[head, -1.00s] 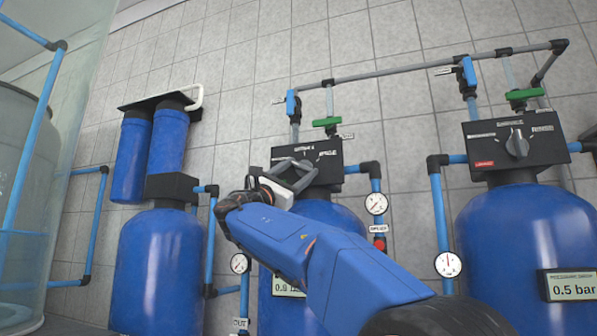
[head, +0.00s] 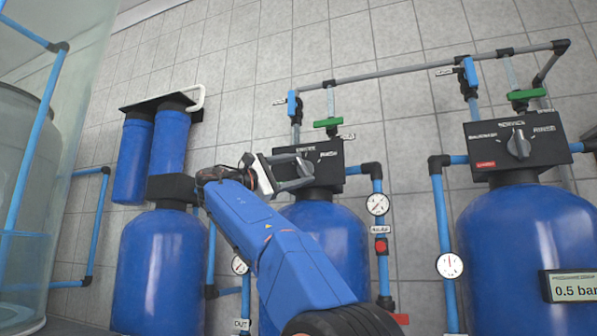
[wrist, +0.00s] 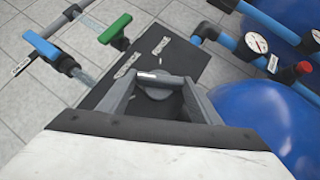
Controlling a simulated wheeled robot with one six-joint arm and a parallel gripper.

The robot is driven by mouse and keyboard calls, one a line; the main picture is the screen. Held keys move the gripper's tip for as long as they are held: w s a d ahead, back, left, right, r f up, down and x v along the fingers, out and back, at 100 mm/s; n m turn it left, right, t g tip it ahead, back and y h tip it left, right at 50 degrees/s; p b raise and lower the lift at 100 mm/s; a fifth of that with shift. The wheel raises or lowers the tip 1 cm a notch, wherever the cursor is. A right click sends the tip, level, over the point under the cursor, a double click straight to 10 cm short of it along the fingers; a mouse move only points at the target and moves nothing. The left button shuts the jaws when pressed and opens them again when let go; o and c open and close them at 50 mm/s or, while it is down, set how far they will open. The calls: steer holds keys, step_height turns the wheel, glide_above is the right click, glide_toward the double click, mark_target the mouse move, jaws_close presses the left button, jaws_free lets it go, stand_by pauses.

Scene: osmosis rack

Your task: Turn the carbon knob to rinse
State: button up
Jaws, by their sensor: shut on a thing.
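A black control box (head: 324,174) sits on top of the middle blue tank, with a grey knob (head: 305,162) on its face. White labels stand around the knob; the right one seems to read RINSE. My gripper (head: 300,171) reaches the knob from the left in the head view and is shut on it. In the wrist view the knob (wrist: 153,88) sits between the two grey fingers (wrist: 151,96), which partly hide it. The exact direction of its pointer is hard to tell.
A similar box with a grey knob (head: 518,144) tops the right tank (head: 530,235). Blue pipes and a gauge (head: 377,204) stand just right of the middle tank. Green (head: 327,123) and blue valve handles hang above. Twin blue filters (head: 168,142) are at left.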

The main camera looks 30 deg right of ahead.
steer(key=shift+r+m+g+y, duration=0.1)
steer(key=shift+m+g+y, duration=0.2)
steer(key=shift+m+y, duration=0.65)
steer(key=shift+r+m+y, duration=0.1)
steer(key=shift+m+y, duration=0.45)
steer(key=shift+m, duration=0.4)
steer(key=o, duration=1.1)
steer(key=shift+n+h, duration=0.6)
steer(key=shift+n, duration=0.1)
